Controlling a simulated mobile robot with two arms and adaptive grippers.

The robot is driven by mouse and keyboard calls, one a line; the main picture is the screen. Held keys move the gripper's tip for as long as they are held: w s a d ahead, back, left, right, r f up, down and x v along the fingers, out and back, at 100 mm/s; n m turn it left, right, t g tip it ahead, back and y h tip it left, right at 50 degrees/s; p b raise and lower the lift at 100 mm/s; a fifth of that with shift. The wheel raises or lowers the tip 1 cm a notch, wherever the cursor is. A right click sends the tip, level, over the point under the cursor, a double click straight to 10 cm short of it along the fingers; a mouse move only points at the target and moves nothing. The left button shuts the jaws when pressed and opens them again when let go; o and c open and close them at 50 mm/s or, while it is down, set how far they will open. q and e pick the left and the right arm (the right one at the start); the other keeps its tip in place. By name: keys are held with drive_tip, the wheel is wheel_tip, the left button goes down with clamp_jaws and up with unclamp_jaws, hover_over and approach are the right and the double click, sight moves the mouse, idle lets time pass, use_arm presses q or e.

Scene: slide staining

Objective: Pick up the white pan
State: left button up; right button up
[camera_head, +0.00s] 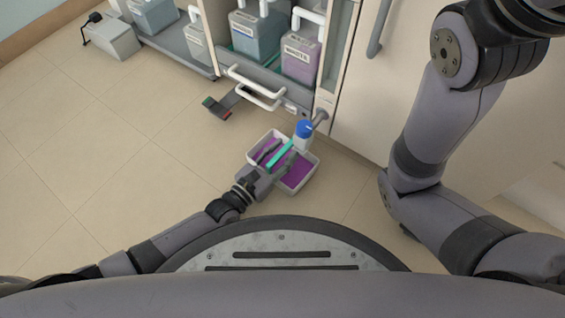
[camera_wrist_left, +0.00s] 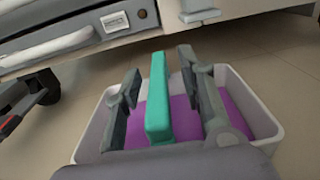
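The white pan (camera_head: 307,179) is a shallow open tray with a purple inside, low in front of the cart. It also shows in the left wrist view (camera_wrist_left: 88,143). A teal bar (camera_head: 281,153) runs across its middle and also shows in the left wrist view (camera_wrist_left: 158,100). My left gripper (camera_head: 277,158) is over the pan. Its two fingers (camera_wrist_left: 160,68) stand apart on either side of the teal bar, with gaps visible. Their tips partly cover the pan. Whether they touch the pan is unclear. My right arm is at the right; its gripper is out of view.
A blue-capped bottle (camera_head: 303,134) is at the pan's far side, near a grey tap (camera_head: 320,117). The cart behind has a white handle (camera_head: 255,92) and labelled containers (camera_head: 301,58). A pedal (camera_head: 216,108) sticks out.

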use_arm(q)
drive_tip(key=shift+c, duration=0.2)
clamp_jaws()
drive_tip(key=shift+r, duration=0.1)
idle(0.5)
